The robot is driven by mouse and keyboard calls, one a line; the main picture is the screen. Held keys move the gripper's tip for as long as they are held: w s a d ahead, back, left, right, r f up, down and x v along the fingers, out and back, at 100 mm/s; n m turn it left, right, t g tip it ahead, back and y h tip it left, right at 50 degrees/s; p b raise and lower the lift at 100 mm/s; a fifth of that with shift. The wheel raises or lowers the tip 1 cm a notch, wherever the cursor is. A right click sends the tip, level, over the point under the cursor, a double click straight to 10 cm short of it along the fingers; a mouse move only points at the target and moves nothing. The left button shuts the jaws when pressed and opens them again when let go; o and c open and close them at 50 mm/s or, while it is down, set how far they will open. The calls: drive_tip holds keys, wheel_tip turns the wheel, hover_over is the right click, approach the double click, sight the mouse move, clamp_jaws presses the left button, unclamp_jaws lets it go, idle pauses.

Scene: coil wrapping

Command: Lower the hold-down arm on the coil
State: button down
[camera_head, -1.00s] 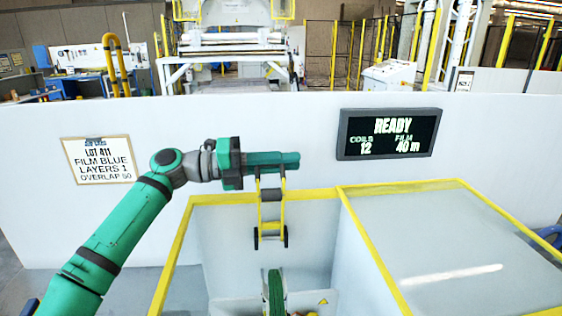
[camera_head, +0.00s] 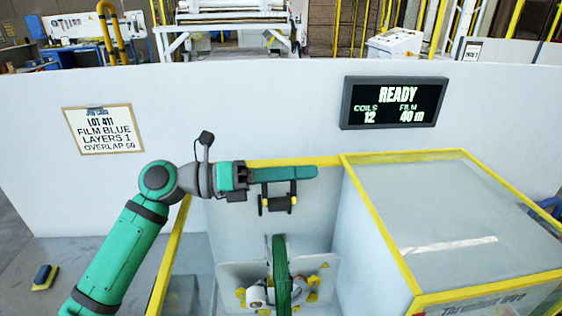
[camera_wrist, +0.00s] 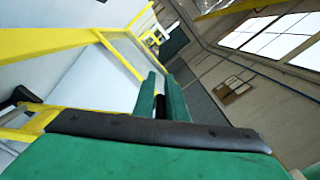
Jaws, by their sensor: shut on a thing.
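My gripper (camera_head: 298,173) has green fingers and is shut on the upper part of the hold-down arm; the fingers hide the grip itself. The green coil (camera_head: 281,270) stands upright on edge below, with a gap between it and the rollers. In the wrist view my gripper (camera_wrist: 162,85) shows two close green fingers with a dark thing between them.
A grey panel (camera_head: 232,272) with yellow parts stands around the coil. A yellow-edged machine housing (camera_head: 450,225) is close on the right. A white wall (camera_head: 250,105) behind carries a READY display (camera_head: 393,103) and a lot sign (camera_head: 103,130).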

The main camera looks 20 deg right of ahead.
drive_tip(key=shift+s+d+f, duration=0.15)
drive_tip(key=shift+s+f, duration=0.15)
drive_tip(key=c, duration=1.8)
unclamp_jaws()
drive_tip(key=shift+d, duration=0.1)
drive_tip(key=shift+c, duration=0.2)
drive_tip(key=shift+w+a+r, duration=0.1)
drive_tip(key=shift+w+a, duration=0.05)
drive_tip(key=shift+a, duration=0.05)
drive_tip(key=v, duration=1)
drive_tip(key=shift+a, duration=0.25)
